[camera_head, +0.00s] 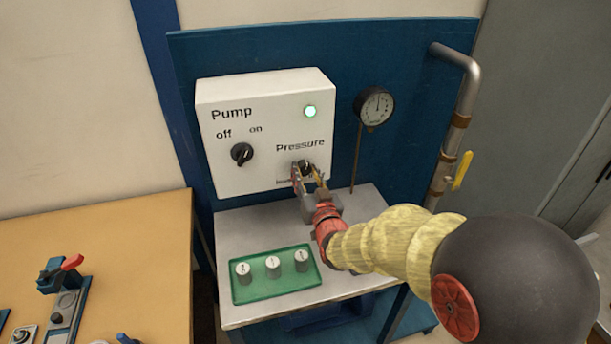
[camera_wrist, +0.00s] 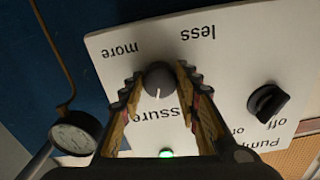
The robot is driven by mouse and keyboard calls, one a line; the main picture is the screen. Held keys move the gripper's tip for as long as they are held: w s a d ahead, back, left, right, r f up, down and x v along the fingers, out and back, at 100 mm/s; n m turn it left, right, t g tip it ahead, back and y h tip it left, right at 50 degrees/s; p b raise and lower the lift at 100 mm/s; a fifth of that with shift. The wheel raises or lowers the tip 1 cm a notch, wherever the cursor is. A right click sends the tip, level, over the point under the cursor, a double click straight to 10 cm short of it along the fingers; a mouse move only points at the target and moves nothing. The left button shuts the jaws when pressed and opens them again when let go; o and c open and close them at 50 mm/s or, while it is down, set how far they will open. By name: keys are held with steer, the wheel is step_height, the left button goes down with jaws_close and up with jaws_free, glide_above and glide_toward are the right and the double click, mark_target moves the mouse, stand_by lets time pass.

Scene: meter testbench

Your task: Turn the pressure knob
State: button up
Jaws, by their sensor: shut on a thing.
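The pressure knob (camera_head: 305,167) sits on the lower right of the white control box (camera_head: 222,178), under the word "Pressure". In the wrist view the knob (camera_wrist: 159,79) is dark and round with a white pointer line, between the labels "more" and "less", and the picture is upside down. My gripper (camera_head: 308,176) reaches the box front, and its two fingers (camera_wrist: 158,80) stand on both sides of the knob, shut on it. In the head view the fingers partly hide the knob and its labels.
The pump knob (camera_head: 242,153) is at the left of the box, and a green lamp (camera_head: 310,111) is lit. A round gauge (camera_head: 374,107) hangs to the right. A green tray (camera_head: 238,291) with 3 small weights stands below. A pipe with a yellow lever (camera_head: 462,171) is at right.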

steer(key=o, duration=1.1)
steer(key=shift+c, duration=0.2)
steer(key=shift+o, duration=0.5)
steer(key=shift+s, duration=0.1)
steer(key=v, duration=1.2)
